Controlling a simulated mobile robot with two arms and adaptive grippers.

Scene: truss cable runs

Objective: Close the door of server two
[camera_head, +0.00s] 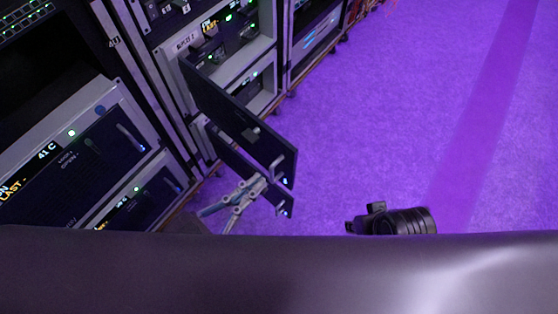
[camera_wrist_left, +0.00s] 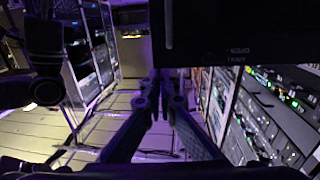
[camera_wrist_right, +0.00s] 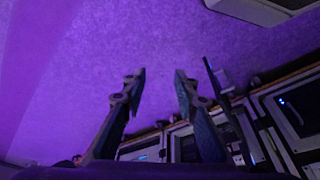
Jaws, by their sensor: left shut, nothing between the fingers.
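A rack bay with a label that looks like "SERVER 2" (camera_head: 185,42) stands at the upper left of the head view. A dark door panel (camera_head: 235,118) there stands swung open toward the aisle, with a pale handle near its free end. A second, lower open panel (camera_head: 235,160) hangs under it. My left gripper (camera_head: 262,184) is beside the free ends of these panels; contact cannot be told. In the left wrist view its fingers (camera_wrist_left: 164,90) are together and empty, below a dark panel (camera_wrist_left: 235,40). My right gripper (camera_wrist_right: 159,78) is open and empty, with a thin dark panel (camera_wrist_right: 222,85) to its right.
Closed dark fronts with handles (camera_head: 105,145) fill the nearer rack at left. More racks (camera_head: 315,40) continue beyond the open door. A black cylindrical part (camera_head: 405,221) shows low in the head view.

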